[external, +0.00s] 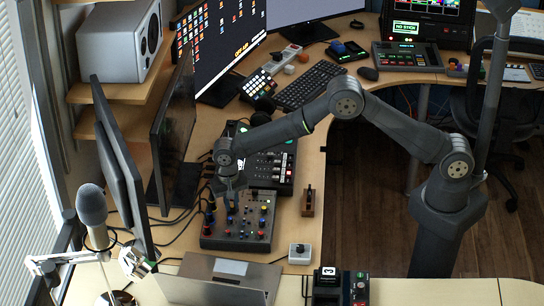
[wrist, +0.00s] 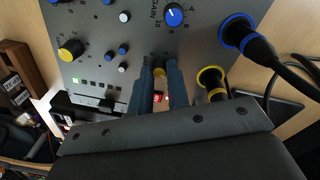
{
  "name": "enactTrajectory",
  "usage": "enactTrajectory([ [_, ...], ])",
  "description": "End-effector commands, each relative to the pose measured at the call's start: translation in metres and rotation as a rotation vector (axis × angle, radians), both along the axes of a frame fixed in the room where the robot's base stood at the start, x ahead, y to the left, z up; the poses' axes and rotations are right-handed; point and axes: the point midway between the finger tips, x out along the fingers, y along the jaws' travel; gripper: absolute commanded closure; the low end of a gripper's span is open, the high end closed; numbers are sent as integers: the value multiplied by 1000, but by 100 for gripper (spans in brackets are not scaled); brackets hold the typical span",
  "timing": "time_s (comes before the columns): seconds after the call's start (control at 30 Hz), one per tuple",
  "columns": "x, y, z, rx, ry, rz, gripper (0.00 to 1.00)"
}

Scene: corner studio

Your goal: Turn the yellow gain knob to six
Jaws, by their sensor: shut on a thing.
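The grey mixer panel (external: 224,240) lies on the desk, and its face fills the upper part of the wrist view (wrist: 110,35). A small yellow knob (wrist: 158,72) shows between the two blue-grey fingers of my gripper (wrist: 159,66). My gripper is shut on this knob, one finger on each side. The knob's scale and pointer are mostly hidden, so I cannot read its setting. In the external view my gripper (external: 231,203) points down at the upper left of the panel and covers the knob. A larger yellow knob (wrist: 70,50) stands apart at the left.
A blue knob (wrist: 173,15) by the lettering "GAIN" stands near the held knob. A yellow-ringed plug (wrist: 211,80) and a blue-ringed plug (wrist: 240,35) stick up right of my fingers. A second device (external: 272,172) sits behind the mixer, a laptop (external: 215,290) in front.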

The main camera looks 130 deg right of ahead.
Motion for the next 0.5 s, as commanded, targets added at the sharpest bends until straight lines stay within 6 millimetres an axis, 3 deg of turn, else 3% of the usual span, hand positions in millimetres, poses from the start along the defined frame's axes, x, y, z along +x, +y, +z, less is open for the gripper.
enactTrajectory([
  [0.27, 0, 1, -1, 4, 3, 1, 100],
  [0.3, 0, 1, -1, 4, 3, 1, 77],
  [0.37, 0, 1, -1, 4, 2, 1, 65],
  [0.5, 0, 1, -1, 3, 1, 2, 63],
])
